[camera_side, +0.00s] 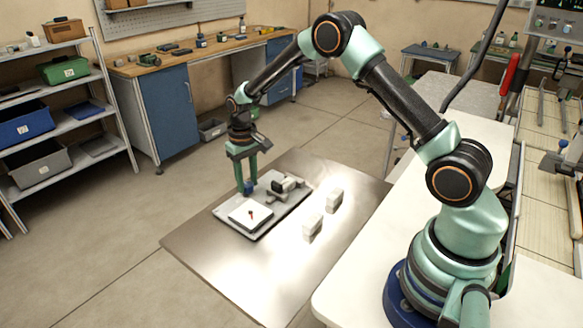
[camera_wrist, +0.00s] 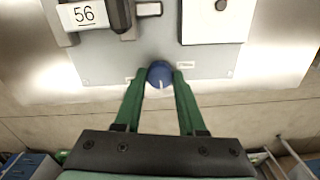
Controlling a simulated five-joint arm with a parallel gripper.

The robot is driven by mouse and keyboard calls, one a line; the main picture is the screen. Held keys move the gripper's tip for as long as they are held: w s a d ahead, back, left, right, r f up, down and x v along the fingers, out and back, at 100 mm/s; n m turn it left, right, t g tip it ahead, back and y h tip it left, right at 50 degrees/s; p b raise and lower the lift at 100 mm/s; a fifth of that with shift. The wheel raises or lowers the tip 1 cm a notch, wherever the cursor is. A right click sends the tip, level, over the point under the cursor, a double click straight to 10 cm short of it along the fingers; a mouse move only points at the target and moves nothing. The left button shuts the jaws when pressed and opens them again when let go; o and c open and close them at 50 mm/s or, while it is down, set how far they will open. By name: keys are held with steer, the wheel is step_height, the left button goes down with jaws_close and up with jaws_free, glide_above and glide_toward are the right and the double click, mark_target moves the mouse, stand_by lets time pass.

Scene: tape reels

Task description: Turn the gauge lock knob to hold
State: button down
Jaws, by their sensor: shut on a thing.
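The lock knob (camera_wrist: 160,73) is a round blue knob with a pale pointer line. It sits near the edge of a grey base plate (camera_wrist: 110,68). In the wrist view its pointer line runs toward my gripper, between two small labels too small to read. My gripper (camera_wrist: 161,80) has one green finger on each side of the knob and is shut on it. In the side view my gripper (camera_side: 247,188) points down at the plate's far left corner, and the blue knob (camera_side: 249,187) shows at its fingertips. A white square gauge face (camera_side: 250,215) with a small red needle stands beside it.
A dark and pale fixture (camera_side: 286,187) stands on the same plate, next to a label reading 56 (camera_wrist: 84,14). Two pale blocks (camera_side: 313,225) (camera_side: 334,199) stand on the metal sheet (camera_side: 240,272). The sheet's front part is clear.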

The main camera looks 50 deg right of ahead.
mark_target(247, 184)
steer(key=shift+r+m, duration=0.1)
steer(key=shift+m, duration=0.4)
steer(key=shift+c, duration=2.4)
jaws_free()
step_height(247, 184, up, 12)
